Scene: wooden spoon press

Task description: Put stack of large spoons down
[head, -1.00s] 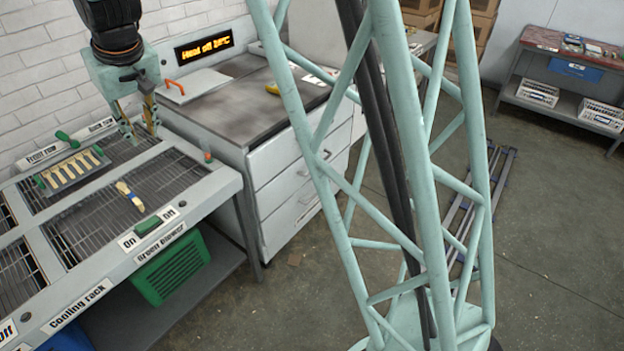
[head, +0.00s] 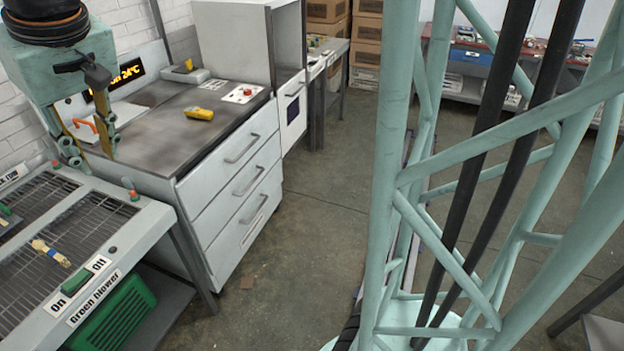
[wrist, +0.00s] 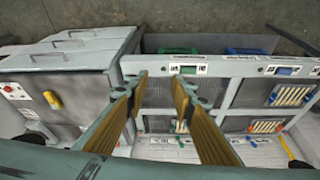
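A small stack of pale wooden spoons (head: 50,252) with a dark band lies on the wire mesh of the cooling rack (head: 150,222), at the left of the head view. I cannot make it out in the wrist view. My gripper (head: 90,155) is at the upper left of the head view, above the rack's back edge and clear of the stack. In the wrist view my gripper (wrist: 160,78) has its two fingers spread wide with nothing between them.
A drawer bench (head: 225,165) stands beyond the rack, with a yellow device (head: 199,113) on top. A green blower (head: 118,315) sits under the rack. The wrist view shows other spoon sets (wrist: 290,95) in the rack.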

